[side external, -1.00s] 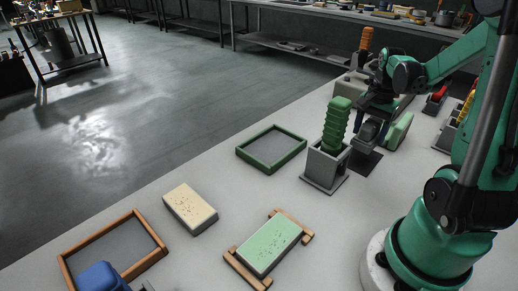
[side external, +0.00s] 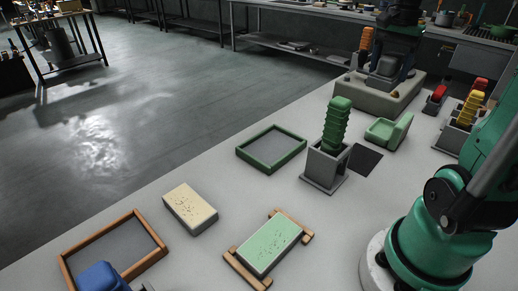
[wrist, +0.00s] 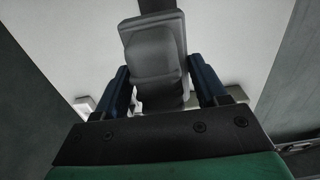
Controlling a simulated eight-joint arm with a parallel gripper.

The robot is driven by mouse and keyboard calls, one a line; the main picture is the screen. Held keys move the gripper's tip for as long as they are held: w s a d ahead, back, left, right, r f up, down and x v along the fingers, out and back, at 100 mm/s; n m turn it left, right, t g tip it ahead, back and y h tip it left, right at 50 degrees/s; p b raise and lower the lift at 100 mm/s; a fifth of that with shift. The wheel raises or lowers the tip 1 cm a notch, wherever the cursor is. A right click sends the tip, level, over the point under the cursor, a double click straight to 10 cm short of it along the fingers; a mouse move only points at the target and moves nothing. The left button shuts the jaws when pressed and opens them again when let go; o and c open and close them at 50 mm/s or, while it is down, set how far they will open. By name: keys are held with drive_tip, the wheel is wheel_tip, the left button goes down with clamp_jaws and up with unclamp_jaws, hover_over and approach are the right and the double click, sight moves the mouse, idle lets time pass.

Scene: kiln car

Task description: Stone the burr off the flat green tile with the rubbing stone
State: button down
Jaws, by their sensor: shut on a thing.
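The flat green tile (side external: 270,246) lies speckled on a wooden cradle (side external: 303,236) at the front of the bench; a burr is too small to make out. My gripper (side external: 388,60) is at the back of the bench, over the beige basin (side external: 375,98). It is shut on a grey block, seemingly the rubbing stone (side external: 387,67). In the wrist view the stone (wrist: 155,50) sits between the two blue fingers of my gripper (wrist: 161,85). I cannot tell whether the stone touches the basin.
A cream tile (side external: 190,208) lies left of the cradle. A green-rimmed tray (side external: 243,153), a grey holder (side external: 325,167) with a ribbed green tool (side external: 337,123), a bare dark mat (side external: 366,160) and a green rest (side external: 388,131) stand between. A wood-rimmed tray (side external: 148,226) is front left.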

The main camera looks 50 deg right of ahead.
sight(390, 56)
drive_tip(key=c, duration=0.7)
unclamp_jaws()
drive_tip(key=c, duration=0.5)
drive_tip(key=shift+r, duration=0.5)
drive_tip(key=r, duration=0.4)
drive_tip(key=shift+w+a, duration=0.2)
drive_tip(key=shift+a, duration=0.05)
drive_tip(key=w+a+n, duration=0.2)
drive_tip(key=a+n, duration=0.2)
drive_tip(key=a, duration=0.8)
drive_tip(key=w+a+n, duration=0.3)
drive_tip(key=a+n, duration=0.1)
drive_tip(key=a, duration=0.9)
drive_tip(key=s+a+n, duration=0.4)
drive_tip(key=s+a, duration=0.1)
drive_tip(key=a, duration=0.3)
drive_tip(key=f, duration=1.5)
drive_tip(key=shift+s+f, duration=0.2)
drive_tip(key=shift+f, duration=0.1)
